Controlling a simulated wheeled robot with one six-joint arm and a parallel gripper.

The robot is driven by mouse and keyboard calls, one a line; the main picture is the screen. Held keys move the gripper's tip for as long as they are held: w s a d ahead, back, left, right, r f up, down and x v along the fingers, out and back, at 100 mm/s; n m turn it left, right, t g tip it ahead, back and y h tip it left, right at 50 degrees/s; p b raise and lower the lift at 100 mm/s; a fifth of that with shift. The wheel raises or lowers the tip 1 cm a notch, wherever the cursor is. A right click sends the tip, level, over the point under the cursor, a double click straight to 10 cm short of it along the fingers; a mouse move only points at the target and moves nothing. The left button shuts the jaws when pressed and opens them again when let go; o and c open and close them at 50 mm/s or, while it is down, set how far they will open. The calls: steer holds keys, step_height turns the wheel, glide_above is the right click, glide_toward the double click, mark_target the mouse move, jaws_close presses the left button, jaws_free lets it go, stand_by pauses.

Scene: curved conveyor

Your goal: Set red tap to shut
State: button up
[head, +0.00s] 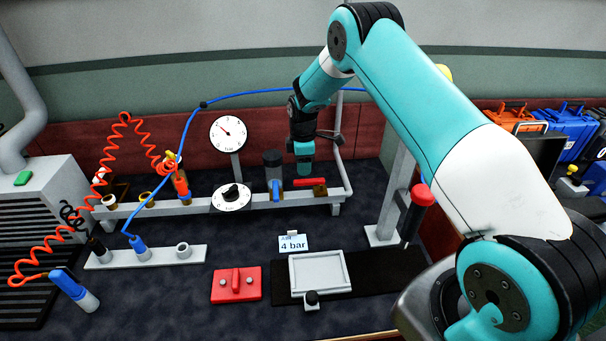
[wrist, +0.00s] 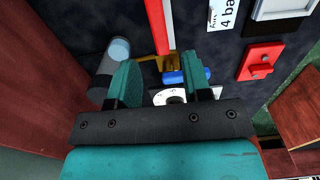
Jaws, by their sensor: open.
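The red tap has a long red lever (head: 310,182) lying along the pale pipe, near the pipe's right end. The lever also shows in the wrist view (wrist: 156,25), running up from a brass body (wrist: 172,62). My gripper (head: 304,168) hangs pointing down just above and behind the red tap. In the wrist view my gripper's teal fingers (wrist: 163,75) are spread apart with nothing held between them. The red lever's near end shows just beyond the fingers. I cannot tell whether the fingers touch it.
A blue tap lever (head: 276,190) crosses the pipe just left, close to my right finger in the wrist view (wrist: 187,76). A grey cylinder (head: 272,160) and dial gauge (head: 228,133) stand nearby. A white upright frame (head: 394,200) stands at right. A red block (head: 236,285) lies in front.

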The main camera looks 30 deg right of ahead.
mark_target(303, 180)
step_height(303, 180, down, 6)
steer(key=shift+p, duration=0.65)
jaws_close()
